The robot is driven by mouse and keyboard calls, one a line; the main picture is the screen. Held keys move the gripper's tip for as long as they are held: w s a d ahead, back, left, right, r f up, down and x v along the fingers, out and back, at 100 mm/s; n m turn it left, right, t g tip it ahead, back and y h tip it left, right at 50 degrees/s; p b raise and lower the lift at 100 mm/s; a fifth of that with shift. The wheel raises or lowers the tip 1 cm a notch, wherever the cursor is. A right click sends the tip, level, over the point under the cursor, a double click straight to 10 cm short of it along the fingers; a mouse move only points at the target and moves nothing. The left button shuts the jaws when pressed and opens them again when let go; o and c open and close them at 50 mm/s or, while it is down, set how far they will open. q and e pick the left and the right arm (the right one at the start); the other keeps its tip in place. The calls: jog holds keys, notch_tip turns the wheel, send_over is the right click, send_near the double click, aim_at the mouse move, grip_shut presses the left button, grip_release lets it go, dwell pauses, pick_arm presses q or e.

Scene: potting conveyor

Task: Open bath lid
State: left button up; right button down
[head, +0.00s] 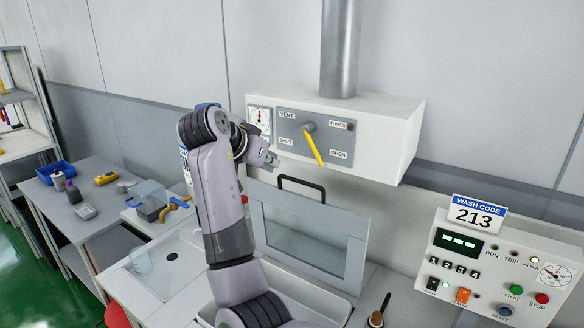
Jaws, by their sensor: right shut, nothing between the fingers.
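The bath lid (281,242) is a grey-framed panel with a clear window. It stands steeply raised behind the white bath (335,308), with its black bar handle (302,180) at the top edge. My right gripper (272,160) is shut and empty. In the picture it is above and left of the handle, in front of the vent box, and does not hold the lid. My right arm hides the lid's left side and part of the bath. My left gripper is not in view.
A white vent box (400,135) with a yellow lever (313,147) hangs above the lid. A control panel (480,262) with a wash code sign (475,213) stands at right. A sink (160,268) and a side bench (85,225) with small items are at left.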

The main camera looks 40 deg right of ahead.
jog(key=r, duration=0.1)
jog(key=p, duration=0.4)
send_over(291, 193)
jog(key=shift+m, duration=0.3)
jog(key=f, duration=0.4)
jog(key=shift+w+f, duration=0.25)
jog(key=shift+f, duration=0.15)
jog(key=shift+w+d+f, duration=0.15)
jog(key=shift+d+f, duration=0.1)
